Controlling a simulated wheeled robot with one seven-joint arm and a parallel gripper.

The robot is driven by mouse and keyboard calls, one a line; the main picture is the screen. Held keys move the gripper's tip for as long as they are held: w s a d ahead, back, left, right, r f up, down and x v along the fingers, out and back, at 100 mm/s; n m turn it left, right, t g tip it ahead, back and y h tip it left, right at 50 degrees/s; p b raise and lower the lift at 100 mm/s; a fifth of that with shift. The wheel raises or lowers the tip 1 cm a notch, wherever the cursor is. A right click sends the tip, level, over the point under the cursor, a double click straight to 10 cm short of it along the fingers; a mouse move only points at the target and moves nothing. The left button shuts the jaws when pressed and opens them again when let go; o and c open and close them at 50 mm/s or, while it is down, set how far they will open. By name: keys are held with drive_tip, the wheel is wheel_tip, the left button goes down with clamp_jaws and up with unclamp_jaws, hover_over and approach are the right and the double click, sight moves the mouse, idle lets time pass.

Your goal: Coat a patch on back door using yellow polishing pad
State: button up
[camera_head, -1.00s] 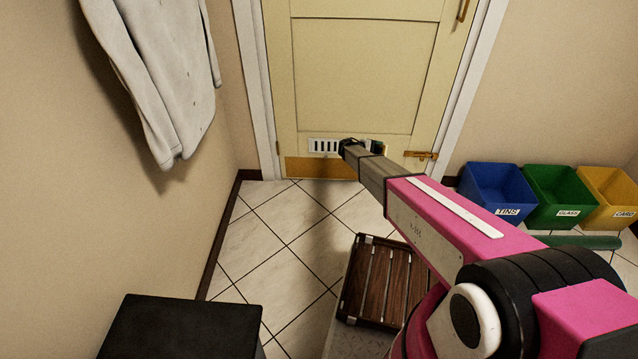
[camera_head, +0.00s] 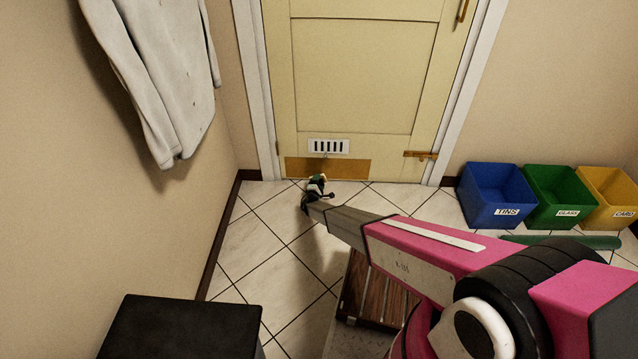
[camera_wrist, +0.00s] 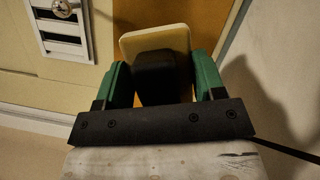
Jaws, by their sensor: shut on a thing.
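The back door (camera_head: 365,75) is cream and shut, with a brass plate (camera_head: 335,168) along its bottom. My gripper (camera_head: 317,183) is low in front of that plate in the head view. In the wrist view my gripper (camera_wrist: 160,75) has green fingers shut on the black block-like grip of the yellow polishing pad (camera_wrist: 155,41). The pad's pale yellow slab points away from me, towards the brass plate (camera_wrist: 207,20). I cannot tell whether it touches the door. In the head view the pad is too small to make out clearly. No coated patch can be made out.
A white vent (camera_head: 328,146) sits above the brass plate, and a brass bolt (camera_head: 420,155) to its right. Blue (camera_head: 497,195), green (camera_head: 560,195) and yellow (camera_head: 608,195) bins stand at right. A wooden slatted thing (camera_head: 375,290) lies below my arm. Tiled floor at left is clear.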

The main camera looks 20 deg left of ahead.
sight(321, 168)
drive_tip(key=shift+w+a, duration=0.25)
drive_tip(key=shift+w, duration=0.7)
drive_tip(key=shift+w+a, duration=0.2)
drive_tip(key=shift+w, duration=0.8)
drive_tip(key=shift+w+a, duration=0.25)
drive_tip(key=shift+w, duration=0.7)
drive_tip(key=shift+w+a, duration=0.25)
drive_tip(key=shift+w, duration=0.75)
drive_tip(key=shift+w+d, duration=0.15)
drive_tip(key=shift+d, duration=0.7)
drive_tip(key=shift+w+d, duration=0.15)
drive_tip(key=shift+d, duration=0.65)
drive_tip(key=shift+w+d, duration=0.35)
drive_tip(key=shift+d, duration=0.9)
drive_tip(key=shift+w+d, duration=0.4)
drive_tip(key=shift+d, duration=0.8)
drive_tip(key=shift+w+d, duration=0.35)
drive_tip(key=shift+d, duration=0.9)
drive_tip(key=shift+w+d, duration=0.2)
drive_tip(key=shift+d, duration=0.7)
drive_tip(key=shift+w+d, duration=0.15)
drive_tip(key=shift+d, duration=0.7)
drive_tip(key=shift+s, duration=0.1)
drive_tip(key=shift+s+a, duration=0.5)
drive_tip(key=shift+a, duration=1.9)
drive_tip(key=shift+s+a, duration=0.55)
drive_tip(key=shift+a, duration=1.8)
drive_tip(key=shift+s+a, duration=0.5)
drive_tip(key=shift+a, duration=1.9)
